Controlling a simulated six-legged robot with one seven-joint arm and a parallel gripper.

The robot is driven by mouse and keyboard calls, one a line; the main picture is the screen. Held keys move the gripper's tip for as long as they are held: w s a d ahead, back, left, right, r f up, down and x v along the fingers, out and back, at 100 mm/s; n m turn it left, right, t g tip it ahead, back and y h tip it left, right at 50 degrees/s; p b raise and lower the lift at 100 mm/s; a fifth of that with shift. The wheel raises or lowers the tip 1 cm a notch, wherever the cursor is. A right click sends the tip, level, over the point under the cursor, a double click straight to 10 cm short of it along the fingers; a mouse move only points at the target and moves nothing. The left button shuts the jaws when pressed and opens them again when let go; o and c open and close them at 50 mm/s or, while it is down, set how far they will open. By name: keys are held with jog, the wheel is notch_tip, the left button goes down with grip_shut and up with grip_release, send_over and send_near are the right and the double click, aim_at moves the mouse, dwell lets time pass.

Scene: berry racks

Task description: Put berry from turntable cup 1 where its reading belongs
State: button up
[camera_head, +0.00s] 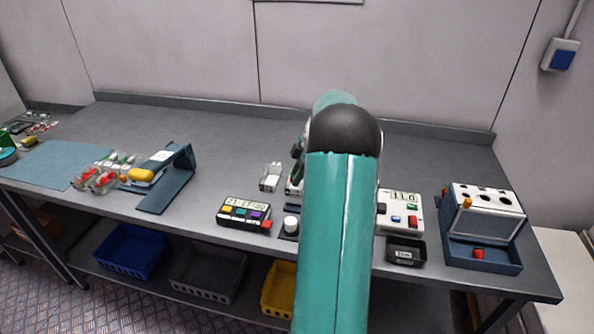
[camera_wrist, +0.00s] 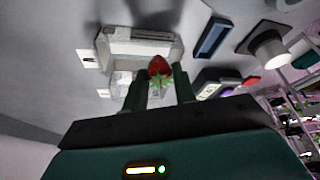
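A red berry (camera_wrist: 159,69) with green leaves shows in the wrist view between the two fingertips of my gripper (camera_wrist: 160,84). The fingers appear to touch it on both sides, and it is held off the surface. Behind it in the wrist view is a white instrument (camera_wrist: 138,48). In the head view my arm hides the berry and most of the gripper. A white meter (camera_head: 383,224) with a display that seems to read 11.0 stands right of my arm. A dark teal round thing (camera_head: 8,156), possibly the turntable, is cut off at the left edge.
A keypad box (camera_head: 244,213) and a white knob (camera_head: 291,223) stand left of my arm. A small black tray (camera_head: 405,264) and a blue rack with holes (camera_head: 482,250) stand right. Clear cups with red berries (camera_head: 98,180) are at left. Blue (camera_head: 130,250) and yellow (camera_head: 277,290) bins sit below.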

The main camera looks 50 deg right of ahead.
jog(key=o, duration=0.7)
jog(key=shift+c, duration=0.2)
jog(key=shift+r, duration=3)
